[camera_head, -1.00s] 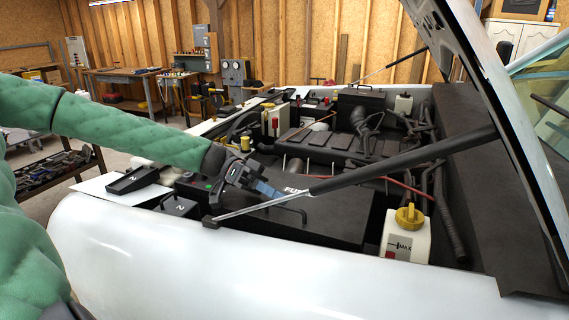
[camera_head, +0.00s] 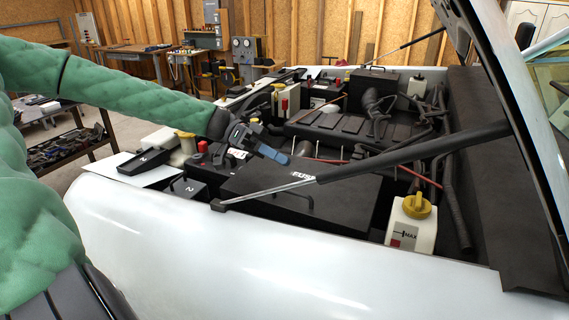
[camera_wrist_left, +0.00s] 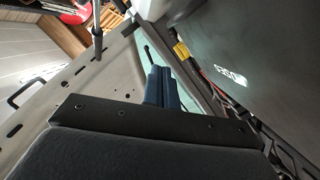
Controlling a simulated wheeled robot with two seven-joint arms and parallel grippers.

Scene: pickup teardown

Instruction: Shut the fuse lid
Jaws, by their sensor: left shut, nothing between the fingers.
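The fuse lid (camera_head: 265,190) is a broad black panel with white "FUSE" lettering and a handle near its front edge. It lies about flat over its box, and I see no clear gap under it. The hood prop crosses in front of part of it. In the left wrist view the lid (camera_wrist_left: 265,40) fills the upper right, with its lettering showing. My left gripper (camera_head: 276,156) is shut and empty. Its blue fingers sit above the far left part of the lid, apart from it as far as I can tell. My right gripper is not in view.
The hood prop (camera_head: 400,155) slants over the bay to its foot at the fender (camera_head: 220,260). A white reservoir (camera_head: 412,232) with a yellow cap stands to the right. The raised hood (camera_head: 505,110) bounds the right side.

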